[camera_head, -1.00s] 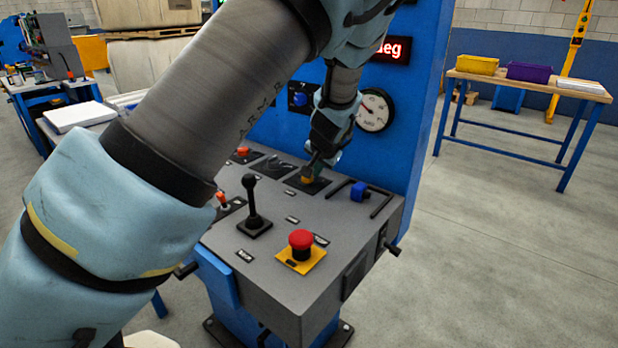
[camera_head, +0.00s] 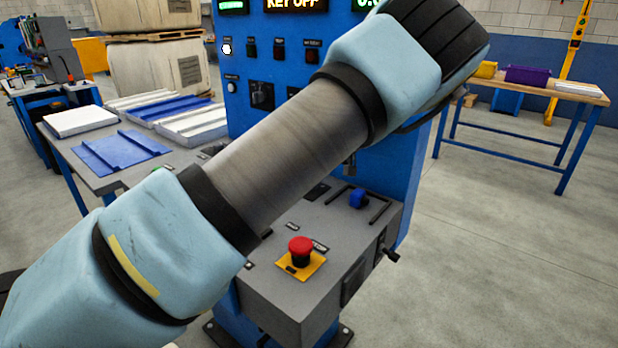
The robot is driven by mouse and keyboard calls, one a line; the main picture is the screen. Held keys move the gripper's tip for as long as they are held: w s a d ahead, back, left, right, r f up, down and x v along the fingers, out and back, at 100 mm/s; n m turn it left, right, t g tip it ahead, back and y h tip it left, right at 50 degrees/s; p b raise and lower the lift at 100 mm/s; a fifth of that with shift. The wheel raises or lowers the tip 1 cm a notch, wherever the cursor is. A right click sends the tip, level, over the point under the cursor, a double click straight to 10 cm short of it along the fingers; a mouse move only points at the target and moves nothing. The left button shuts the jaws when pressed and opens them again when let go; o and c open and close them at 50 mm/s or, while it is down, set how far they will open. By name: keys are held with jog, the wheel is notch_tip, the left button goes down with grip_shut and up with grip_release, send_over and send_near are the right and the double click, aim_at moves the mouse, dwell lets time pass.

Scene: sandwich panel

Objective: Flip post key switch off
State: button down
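A blue upright panel (camera_head: 240,120) stands behind a grey sloped console (camera_head: 270,285). A display (camera_head: 295,4) at the panel's top reads "KEY OFF". I cannot make out the post key switch; my arm crosses the panel and hides much of it. A black rotary knob (camera_head: 262,95) shows left of my arm. My gripper is mostly hidden behind my arm; a small grey metal part (camera_head: 350,166) just below the arm may be its tip. I cannot tell its opening or whether it touches anything.
The console carries a red mushroom button (camera_head: 300,250) on a yellow plate and a blue slider knob (camera_head: 358,196). A side table with blue and white panels (camera_head: 120,150) stands left. A wooden table (camera_head: 535,85) with bins stands right, with clear floor between.

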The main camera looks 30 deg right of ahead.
jog(key=shift+a, duration=0.15)
jog(key=shift+w+a, duration=0.35)
jog(key=shift+a, duration=0.55)
jog(key=d+b+v, duration=0.1)
jog(key=v, duration=1)
jog(key=shift+s+d, duration=0.2)
